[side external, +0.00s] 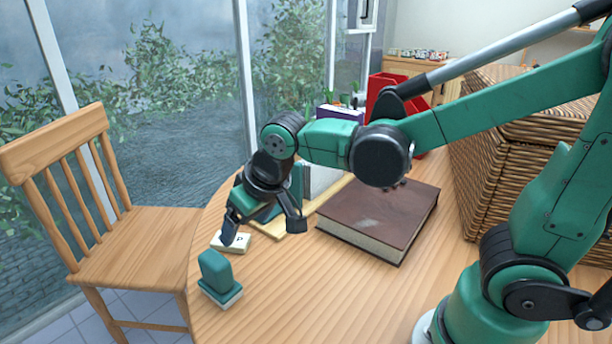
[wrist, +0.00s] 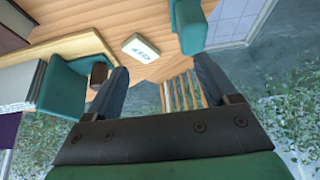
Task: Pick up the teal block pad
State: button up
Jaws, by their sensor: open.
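The teal block pad (side external: 216,270) is a rounded teal block on a white base, standing near the table's edge in the side view. In the wrist view, what looks like the same teal block (wrist: 188,27) is at the top, right of centre and cut by the frame. My gripper (side external: 263,226) is open and empty, over the table behind and to the right of the block, apart from it. The wrist view also shows my open fingers (wrist: 160,68) with nothing between them. The block's white base is hard to see in that view.
A small white lettered box (side external: 236,242) lies by one fingertip, also in the wrist view (wrist: 140,48). A teal upright piece (wrist: 62,90) stands left of my fingers. A thick brown book (side external: 378,212), wicker basket (side external: 510,145) and wooden chair (side external: 135,240) surround. Bare tabletop lies right of the block.

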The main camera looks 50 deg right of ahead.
aim_at(214, 258)
jog(key=shift+g, duration=0.4)
jog(key=a+f, duration=0.1)
jog(key=w+a+f, duration=0.1)
jog(key=a, duration=0.1)
jog(key=w+a+f, duration=0.1)
jog(key=shift+w+a+f, duration=0.15)
jog(key=shift+w, duration=0.1)
jog(key=shift+x, duration=2.85)
grip_shut()
